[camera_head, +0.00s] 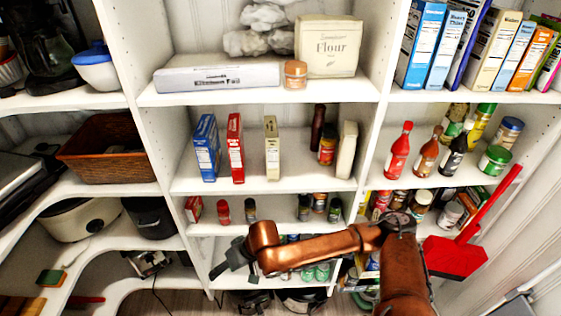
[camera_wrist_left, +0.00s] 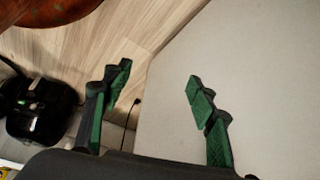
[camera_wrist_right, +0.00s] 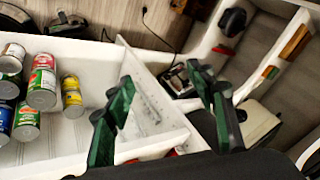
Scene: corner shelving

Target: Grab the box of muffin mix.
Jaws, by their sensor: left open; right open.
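Three upright boxes stand on the middle shelf in the head view: a blue box (camera_head: 207,148), a red box (camera_head: 236,147) and a beige box (camera_head: 271,148). Their labels are too small to read, so I cannot tell which is the muffin mix. My right gripper (camera_head: 230,262) is below and in front of these boxes, apart from them, by the lower shelf edge. It is open and empty in the right wrist view (camera_wrist_right: 160,74). My left gripper (camera_wrist_left: 158,74) shows only in the left wrist view, open and empty, over a pale surface and wooden floor.
Bottles and a cream box (camera_head: 347,149) stand right of the boxes. A flour bag (camera_head: 329,47) and a foil box (camera_head: 218,75) are on the shelf above. Small jars line the shelf below. Upright shelf dividers flank the middle bay. A red dustpan (camera_head: 455,257) is at right.

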